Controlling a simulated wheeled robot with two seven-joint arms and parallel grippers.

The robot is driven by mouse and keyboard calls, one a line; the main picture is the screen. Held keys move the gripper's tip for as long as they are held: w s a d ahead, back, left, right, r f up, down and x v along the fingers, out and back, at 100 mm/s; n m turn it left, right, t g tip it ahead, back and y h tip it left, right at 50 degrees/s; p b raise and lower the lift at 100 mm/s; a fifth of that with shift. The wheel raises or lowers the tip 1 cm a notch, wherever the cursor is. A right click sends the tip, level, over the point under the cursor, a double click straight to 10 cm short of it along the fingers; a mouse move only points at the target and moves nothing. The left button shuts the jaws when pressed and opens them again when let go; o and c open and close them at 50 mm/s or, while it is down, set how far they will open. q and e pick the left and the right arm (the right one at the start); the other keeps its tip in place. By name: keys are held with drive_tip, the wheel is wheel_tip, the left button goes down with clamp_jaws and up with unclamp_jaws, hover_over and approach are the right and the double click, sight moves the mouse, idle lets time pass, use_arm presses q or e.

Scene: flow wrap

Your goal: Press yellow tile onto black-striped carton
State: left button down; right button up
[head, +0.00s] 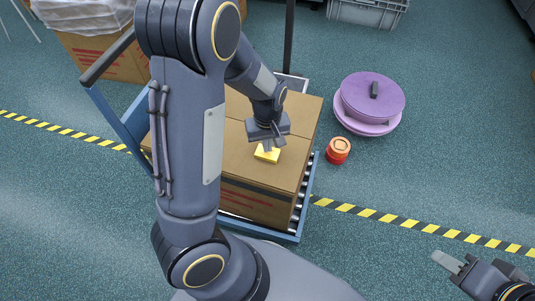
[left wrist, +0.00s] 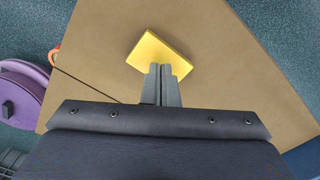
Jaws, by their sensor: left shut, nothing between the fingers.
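The yellow tile (head: 267,153) lies on the top of the brown carton (head: 300,118), right of its middle. The carton has a black stripe along its near side and sits on a blue-framed roller cart. My left gripper (head: 268,147) is shut and empty, its fingertips at the tile from above. In the left wrist view the shut fingertips (left wrist: 161,69) overlap the near edge of the tile (left wrist: 157,52); whether they touch it I cannot tell. My right gripper (head: 452,264) shows at the lower right, away from the carton; its fingers are partly in view.
A purple round container (head: 372,97) and a red-orange round tin (head: 339,149) stand on the floor right of the cart. A grey crate (head: 367,12) and another carton (head: 110,58) are behind. Yellow-black floor tape (head: 420,226) crosses the floor.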

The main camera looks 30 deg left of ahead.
use_arm(q)
drive_tip(key=shift+f+b, duration=0.3)
drive_tip(key=shift+f, duration=0.3)
drive_tip(key=shift+r, duration=0.15)
wheel_tip(320, 180, up, 7)
drive_tip(key=p, duration=0.7)
idle(0.5)
